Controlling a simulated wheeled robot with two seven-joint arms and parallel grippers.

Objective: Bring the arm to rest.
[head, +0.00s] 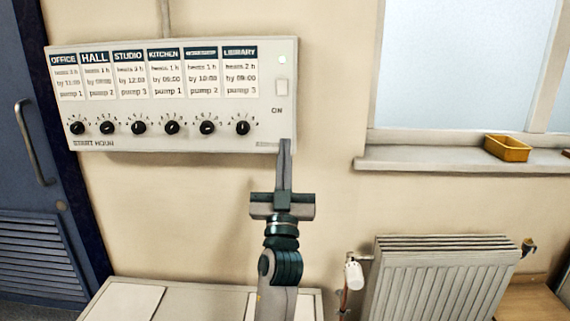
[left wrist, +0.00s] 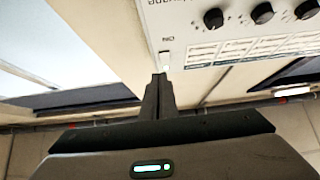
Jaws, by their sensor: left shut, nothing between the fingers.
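My left gripper (head: 286,145) is raised in front of the wall, with its fingers shut and nothing between them. Its tips overlap the lower right part of the white control panel (head: 180,143) in the head view. Whether they touch it I cannot tell. In the left wrist view the shut fingers (left wrist: 159,80) point up towards the panel's edge (left wrist: 150,25), near the switch (left wrist: 165,60). The same rocker switch (head: 281,87) sits above the word ON, under a pale lit lamp (head: 282,60). My right gripper is in neither view.
The panel has several black knobs (head: 172,128) under labelled cards. A white cabinet (head: 190,290) stands below my arm. A blue door (head: 30,130) is at left.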

